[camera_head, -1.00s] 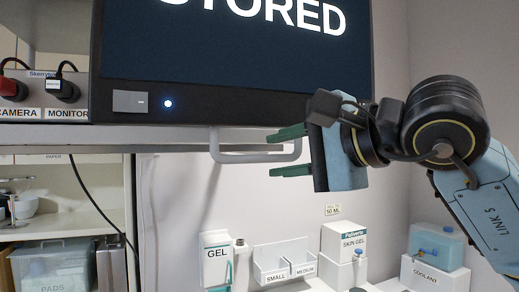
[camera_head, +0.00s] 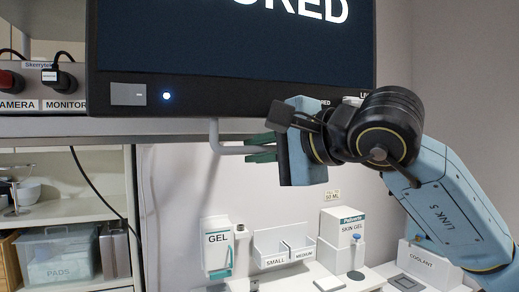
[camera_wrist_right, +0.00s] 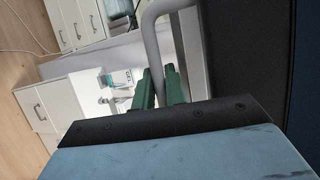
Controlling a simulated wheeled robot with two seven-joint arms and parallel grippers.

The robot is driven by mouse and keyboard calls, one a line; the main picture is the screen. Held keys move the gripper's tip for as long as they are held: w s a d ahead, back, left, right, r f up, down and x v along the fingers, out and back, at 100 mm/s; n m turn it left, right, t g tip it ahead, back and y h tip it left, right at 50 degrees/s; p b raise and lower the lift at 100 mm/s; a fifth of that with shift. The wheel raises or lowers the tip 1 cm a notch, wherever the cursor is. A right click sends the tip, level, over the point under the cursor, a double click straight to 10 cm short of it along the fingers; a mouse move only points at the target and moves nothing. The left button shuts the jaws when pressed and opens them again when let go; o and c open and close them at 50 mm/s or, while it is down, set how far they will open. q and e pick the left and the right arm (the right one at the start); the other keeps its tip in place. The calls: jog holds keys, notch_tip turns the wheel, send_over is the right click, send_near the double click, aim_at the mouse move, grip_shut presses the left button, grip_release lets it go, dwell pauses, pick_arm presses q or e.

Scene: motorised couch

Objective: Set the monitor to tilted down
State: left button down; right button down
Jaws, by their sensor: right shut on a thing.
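The monitor (camera_head: 235,50) hangs at the top of the head view, a dark screen with white letters of which "RED" shows, cut off by the top edge. A grey handle bar (camera_head: 230,149) hangs below its lower edge. My right gripper (camera_head: 262,148) has its green fingers at the right part of this handle. In the right wrist view the green fingers (camera_wrist_right: 159,90) are shut on the grey handle (camera_wrist_right: 153,40), which passes between them. My left gripper is not in view.
A shelf (camera_head: 65,215) with bowls and a pads box stands at the left. Below the monitor a gel dispenser (camera_head: 217,247), a small/medium holder (camera_head: 284,246) and a skin gel box (camera_head: 343,228) stand against the wall. A coolant container (camera_head: 421,257) is at the right.

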jog(key=shift+w+f+b, duration=0.1)
jog(key=shift+b, duration=0.2)
jog(key=w+b, duration=0.1)
jog(key=w+a+t+b, duration=0.1)
jog(key=w+b, duration=0.1)
jog(key=w+t+y+b, duration=0.1)
jog(key=shift+w+a+n+b, duration=0.2)
jog(key=shift+a+n+b, duration=0.05)
jog(key=shift+n+b, duration=0.15)
jog(key=shift+w+a+y, duration=0.1)
jog(key=shift+w+y, duration=0.2)
jog(key=shift+w, duration=0.05)
jog(key=c, duration=1.5)
grip_release()
jog(key=shift+o, duration=0.2)
jog(key=shift+s, duration=0.1)
